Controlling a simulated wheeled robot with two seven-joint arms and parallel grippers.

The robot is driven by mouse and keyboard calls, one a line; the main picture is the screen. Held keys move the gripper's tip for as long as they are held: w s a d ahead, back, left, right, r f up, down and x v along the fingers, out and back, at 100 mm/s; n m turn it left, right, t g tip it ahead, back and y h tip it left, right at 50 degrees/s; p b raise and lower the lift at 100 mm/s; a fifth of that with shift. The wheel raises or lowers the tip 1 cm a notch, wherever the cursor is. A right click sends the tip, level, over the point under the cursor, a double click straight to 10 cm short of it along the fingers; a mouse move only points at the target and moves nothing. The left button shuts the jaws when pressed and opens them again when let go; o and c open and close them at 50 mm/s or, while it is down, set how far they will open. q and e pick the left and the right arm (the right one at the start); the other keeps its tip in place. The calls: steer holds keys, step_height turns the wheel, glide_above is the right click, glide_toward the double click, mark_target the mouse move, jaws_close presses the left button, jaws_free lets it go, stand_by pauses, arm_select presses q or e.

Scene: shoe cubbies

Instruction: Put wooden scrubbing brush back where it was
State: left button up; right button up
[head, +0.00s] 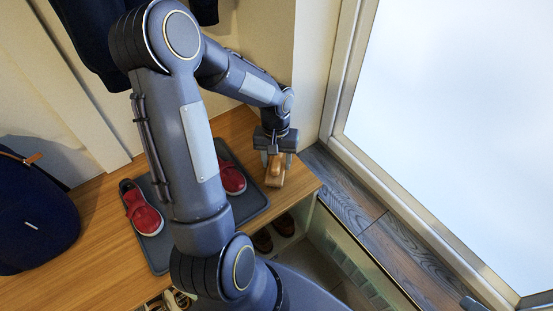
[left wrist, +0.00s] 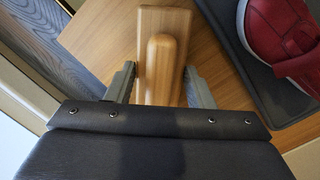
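The wooden scrubbing brush (head: 275,172) is at the right end of the wooden bench, below my left gripper (head: 276,150). In the left wrist view the brush (left wrist: 163,60) is a flat wooden block with a rounded grip on top. The left gripper's fingers (left wrist: 160,85) stand on either side of it, very close to its edges. I cannot tell whether they press on it or whether the brush touches the bench. Its bristles are hidden. My right gripper is not in view.
The wooden bench (head: 100,222) holds a dark grey mat (head: 252,197) with red shoes (head: 144,212). A navy bag (head: 35,215) is at the left. More shoes (head: 284,224) are below the bench. The window frame (head: 400,215) and dark floor are at the right.

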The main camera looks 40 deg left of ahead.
arm_select(q)
steer(key=o, duration=0.4)
steer(key=shift+r, duration=0.1)
step_height(320, 180, up, 11)
steer(key=w+p, duration=0.1)
steer(key=p, duration=0.4)
steer(key=s+d+r+m+t+h, duration=0.1)
steer(key=s+d+r+m+t, duration=0.1)
steer(key=s+d+r, duration=0.3)
steer(key=s+d+r+m+t+h, duration=0.1)
steer(key=s+d+r+t, duration=0.3)
steer(key=s, duration=0.6)
steer(key=shift+d+r+m+t+h, duration=0.35)
steer(key=shift+d+r+m, duration=0.35)
steer(key=shift+d, duration=0.4)
steer(key=shift+s, duration=0.1)
step_height(320, 180, up, 28)
steer(key=p, duration=2.7)
steer(key=shift+f, duration=0.25)
